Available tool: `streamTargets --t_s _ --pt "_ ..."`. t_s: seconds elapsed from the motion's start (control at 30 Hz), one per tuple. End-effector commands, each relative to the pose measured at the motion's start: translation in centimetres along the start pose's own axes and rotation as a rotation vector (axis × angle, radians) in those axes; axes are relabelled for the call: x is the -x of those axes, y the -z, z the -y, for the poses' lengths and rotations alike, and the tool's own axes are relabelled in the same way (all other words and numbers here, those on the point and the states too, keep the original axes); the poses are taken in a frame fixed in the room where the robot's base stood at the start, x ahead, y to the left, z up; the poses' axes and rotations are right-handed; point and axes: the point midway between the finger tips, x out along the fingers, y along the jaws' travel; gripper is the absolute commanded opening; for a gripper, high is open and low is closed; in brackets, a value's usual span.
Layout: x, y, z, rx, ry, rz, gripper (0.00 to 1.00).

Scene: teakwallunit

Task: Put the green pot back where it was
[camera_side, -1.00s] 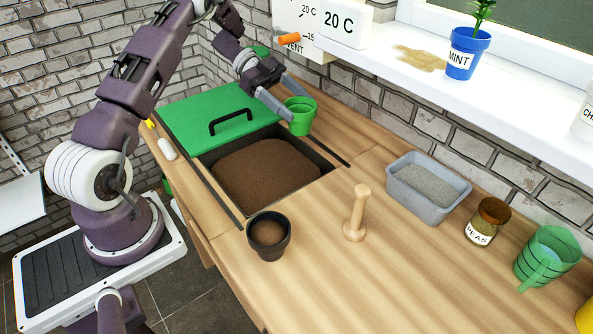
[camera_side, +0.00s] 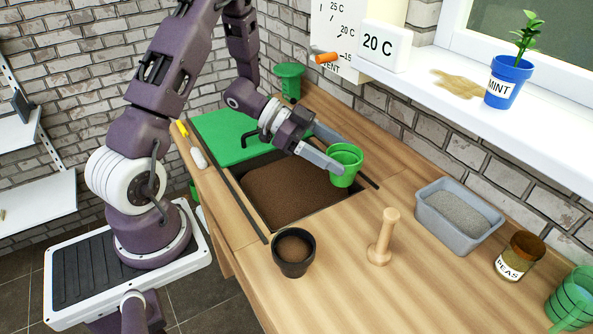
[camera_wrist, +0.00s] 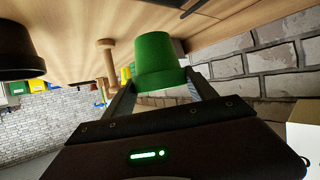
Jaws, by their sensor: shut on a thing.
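The green pot (camera_side: 345,163) is held between the two fingers of my gripper (camera_side: 338,156), which is shut on it. The pot is upright in the side view, at the back right edge of the soil bin (camera_side: 290,190). Whether its base touches the bench cannot be told. In the wrist view the green pot (camera_wrist: 158,60) sits between the fingers of my gripper (camera_wrist: 160,92). A mark showing where the pot stood before is not visible.
A dark pot with soil (camera_side: 293,252) and a wooden dibber (camera_side: 383,238) stand in front of the bin. A grey tray (camera_side: 458,215), a jar (camera_side: 520,256) and a green cup (camera_side: 572,300) stand right. A green lid (camera_side: 225,140) partly covers the bin. Bare bench lies between.

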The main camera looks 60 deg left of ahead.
Motion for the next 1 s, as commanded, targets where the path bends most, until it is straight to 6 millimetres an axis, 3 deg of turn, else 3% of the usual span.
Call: streamTargets --t_s 0.27,0.7,1.0 --pt "0.3 0.6 0.0 -0.001 0.001 -0.001 0.24" --pt "3.7 8.7 -0.2 -0.006 -0.003 -0.001 0.24" --pt "0.0 9.9 -5.7 -0.093 -0.217 0.003 0.24"
